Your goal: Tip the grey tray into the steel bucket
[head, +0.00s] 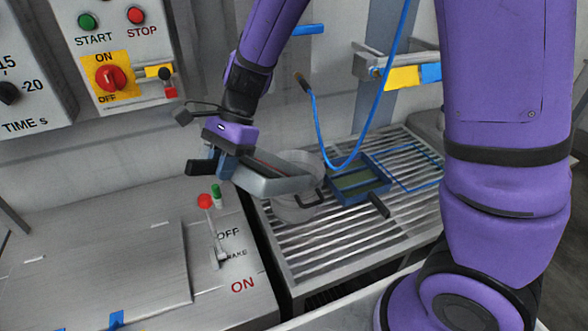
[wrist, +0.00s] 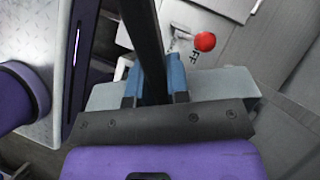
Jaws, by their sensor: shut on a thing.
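The grey tray (head: 268,185) is in my gripper (head: 217,165), which is shut on its left end in the head view. The tray is held above the draining grate and looks tilted. A narrow dark reddish strip shows along its inside; I cannot tell what it is. The steel bucket (head: 296,210) stands on the grate under and behind the tray, which hides part of its rim. In the wrist view the blue fingertips (wrist: 155,88) close on the tray (wrist: 225,84), and its inside is hidden.
A blue basket (head: 345,199) sits on the slatted grate (head: 325,245) right of the bucket. A blue hose (head: 318,125) hangs above. A red-knobbed lever (head: 205,201) rises from the steel top (head: 90,270) at left, near my gripper.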

